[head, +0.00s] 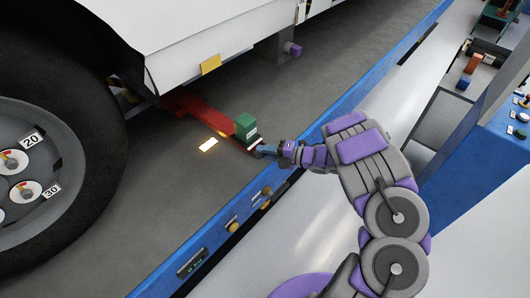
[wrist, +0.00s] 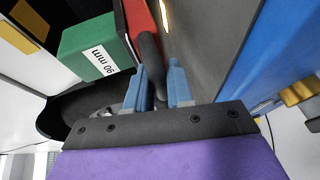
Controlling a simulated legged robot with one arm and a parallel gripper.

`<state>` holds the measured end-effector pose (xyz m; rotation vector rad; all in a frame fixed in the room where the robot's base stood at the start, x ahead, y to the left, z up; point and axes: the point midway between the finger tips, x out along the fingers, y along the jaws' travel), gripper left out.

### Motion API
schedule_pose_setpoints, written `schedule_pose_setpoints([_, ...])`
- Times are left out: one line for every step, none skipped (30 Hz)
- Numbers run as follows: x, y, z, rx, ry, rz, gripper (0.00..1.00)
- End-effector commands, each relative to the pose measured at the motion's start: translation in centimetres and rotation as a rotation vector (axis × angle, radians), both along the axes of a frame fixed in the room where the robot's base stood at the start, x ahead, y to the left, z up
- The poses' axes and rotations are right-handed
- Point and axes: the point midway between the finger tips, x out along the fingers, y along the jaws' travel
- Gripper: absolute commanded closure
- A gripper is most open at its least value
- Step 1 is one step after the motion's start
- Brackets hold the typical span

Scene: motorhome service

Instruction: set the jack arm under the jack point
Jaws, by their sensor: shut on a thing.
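The red jack arm (head: 200,112) reaches out from under the white vehicle body, low over the grey floor. A green block (head: 244,124) sits on its outer end; in the wrist view the block (wrist: 88,45) has a white label that seems to read 90 mm. My gripper (head: 262,150) is at the arm's outer end, beside the block. In the wrist view its blue fingers (wrist: 158,88) are shut on a dark rounded handle (wrist: 149,55) by the red arm (wrist: 139,22). A yellow tag (head: 210,64) is on the body's lower edge; I cannot tell which part is the jack point.
A large wheel (head: 40,150) stands at the left. A purple-ended bracket (head: 290,48) hangs under the body. A lit yellow mark (head: 208,144) lies on the floor near the arm. A blue rail (head: 340,110) with knobs runs along the floor's near edge. A blue cabinet (head: 460,140) stands right.

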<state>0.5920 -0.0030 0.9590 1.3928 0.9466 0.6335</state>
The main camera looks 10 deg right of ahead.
Motion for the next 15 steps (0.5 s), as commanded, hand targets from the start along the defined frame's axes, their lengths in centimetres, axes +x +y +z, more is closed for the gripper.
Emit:
schedule_pose_setpoints([-0.1, 0.0, -0.2, -0.003, 0.005, 0.001, 1.00])
schedule_pose_setpoints([-0.1, 0.0, -0.2, -0.003, 0.005, 0.001, 1.00])
schedule_pose_setpoints([-0.1, 0.1, -0.3, -0.003, 0.005, 0.001, 1.00])
schedule_pose_setpoints([0.0, 0.1, -0.3, -0.003, 0.005, 0.001, 1.00])
schedule_pose_setpoints([0.1, 0.2, -0.3, -0.002, 0.005, 0.002, 1.00])
schedule_pose_setpoints([0.3, 0.4, -0.3, -0.003, 0.005, 0.002, 1.00])
schedule_pose_setpoints([0.5, 0.5, -0.3, -0.002, 0.004, 0.003, 1.00])
schedule_pose_setpoints([0.8, 0.7, -0.3, -0.002, 0.003, 0.003, 1.00])
schedule_pose_setpoints([1.2, 1.0, -0.3, -0.001, 0.003, 0.004, 1.00])
schedule_pose_setpoints([1.6, 1.3, -0.3, 0.000, 0.002, 0.005, 1.00])
schedule_pose_setpoints([1.9, 1.6, -0.3, 0.000, 0.001, 0.005, 1.00])
schedule_pose_setpoints([2.5, 2.0, -0.3, 0.000, 0.001, 0.006, 1.00])
schedule_pose_setpoints([3.0, 2.4, -0.4, 0.000, 0.003, 0.006, 1.00])
schedule_pose_setpoints([3.5, 2.8, -0.5, -0.001, 0.003, 0.005, 1.00])
schedule_pose_setpoints([4.2, 3.3, -0.5, -0.002, 0.003, 0.003, 1.00])
